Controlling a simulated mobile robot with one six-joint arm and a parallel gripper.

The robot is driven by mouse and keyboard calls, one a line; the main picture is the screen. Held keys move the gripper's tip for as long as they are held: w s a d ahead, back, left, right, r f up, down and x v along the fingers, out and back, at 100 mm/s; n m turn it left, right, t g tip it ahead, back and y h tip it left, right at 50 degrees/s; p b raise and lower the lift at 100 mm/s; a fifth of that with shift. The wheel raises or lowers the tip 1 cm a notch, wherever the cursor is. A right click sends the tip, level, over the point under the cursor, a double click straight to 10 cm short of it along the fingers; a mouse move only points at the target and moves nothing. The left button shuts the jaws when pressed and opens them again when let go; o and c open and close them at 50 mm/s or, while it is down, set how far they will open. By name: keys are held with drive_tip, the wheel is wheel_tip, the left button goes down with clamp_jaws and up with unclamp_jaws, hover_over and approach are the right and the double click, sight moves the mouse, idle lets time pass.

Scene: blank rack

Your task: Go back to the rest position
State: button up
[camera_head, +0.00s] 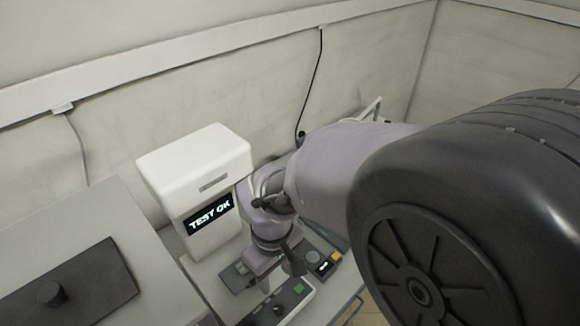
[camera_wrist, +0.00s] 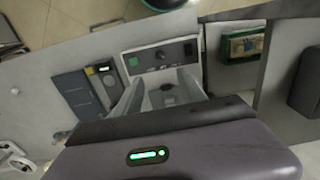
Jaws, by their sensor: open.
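My gripper (camera_wrist: 163,74) is open, with its two pale fingers apart in the wrist view. Nothing is visibly held between them; a small dark part (camera_wrist: 168,99) shows beyond the gap, and I cannot tell what it is. In the head view my gripper hangs at the end of my arm, low over the bench in front of a white tester (camera_head: 195,160). The tester's screen (camera_head: 210,214) reads "TEST OK". A control panel (camera_wrist: 162,60) with a green button and a knob lies just beyond the fingertips.
A small device (camera_head: 323,267) with a lit display and a yellow part stands right of my gripper. A grey cabinet (camera_head: 100,225) stands at left. A wall (camera_head: 230,80) closes the back.

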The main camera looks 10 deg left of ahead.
drive_tip(key=s+d+r+m+t+y+b, duration=0.1)
drive_tip(key=s+d+r+m+t+b, duration=0.2)
drive_tip(key=d+m, duration=0.4)
drive_tip(key=s+d+r+m+t+y+b, duration=0.1)
drive_tip(key=s+d+r+m+b, duration=0.3)
drive_tip(key=d, duration=0.5)
wheel_tip(320, 180, up, 2)
drive_tip(key=m+t, duration=0.1)
drive_tip(key=m, duration=0.2)
drive_tip(key=shift+d+t, duration=0.35)
drive_tip(key=shift+t, duration=0.05)
drive_tip(key=shift+s, duration=0.1)
